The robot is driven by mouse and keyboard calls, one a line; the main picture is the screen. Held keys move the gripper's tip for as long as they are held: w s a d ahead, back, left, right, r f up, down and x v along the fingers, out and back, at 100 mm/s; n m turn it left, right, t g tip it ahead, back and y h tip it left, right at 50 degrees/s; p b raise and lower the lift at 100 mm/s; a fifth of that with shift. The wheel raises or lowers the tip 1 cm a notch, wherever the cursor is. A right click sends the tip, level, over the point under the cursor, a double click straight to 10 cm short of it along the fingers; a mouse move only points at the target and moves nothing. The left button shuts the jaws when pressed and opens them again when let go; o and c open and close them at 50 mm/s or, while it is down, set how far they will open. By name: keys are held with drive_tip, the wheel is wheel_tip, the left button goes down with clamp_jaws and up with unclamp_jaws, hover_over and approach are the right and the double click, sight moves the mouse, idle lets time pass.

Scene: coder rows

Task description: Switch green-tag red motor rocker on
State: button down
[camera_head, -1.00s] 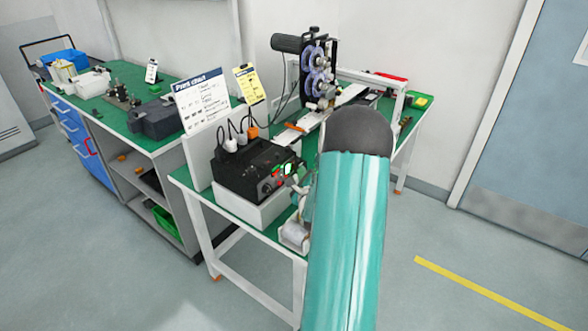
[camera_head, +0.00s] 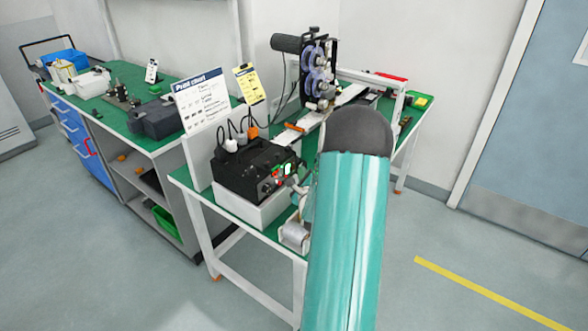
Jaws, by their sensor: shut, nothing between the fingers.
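A black control box (camera_head: 243,165) sits on a white block (camera_head: 238,203) at the near left end of the green bench. Which rocker bears the green tag is too small to tell. My gripper (camera_head: 297,186) is shut and empty, at or just in front of the box's control face. My teal arm hides part of the bench behind it. Whether the fingertips touch the face, I cannot tell.
Several plugs and cables (camera_head: 237,137) stand on top of the box. A white sign (camera_head: 203,98) and a yellow card (camera_head: 249,84) stand behind. A wheeled machine (camera_head: 318,75) stands further back. Open floor lies to the right.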

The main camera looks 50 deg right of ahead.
drive_tip(key=shift+w, duration=0.1)
idle(0.6)
drive_tip(key=shift+w, duration=0.35)
drive_tip(key=shift+w+a+f, duration=0.1)
drive_tip(key=shift+w, duration=0.2)
idle(0.5)
drive_tip(key=shift+s, duration=0.1)
drive_tip(key=shift+s, duration=0.65)
drive_tip(key=shift+s, duration=0.1)
drive_tip(key=s, duration=0.3)
drive_tip(key=s+r, duration=0.1)
drive_tip(key=shift+s+d, duration=0.35)
idle(0.6)
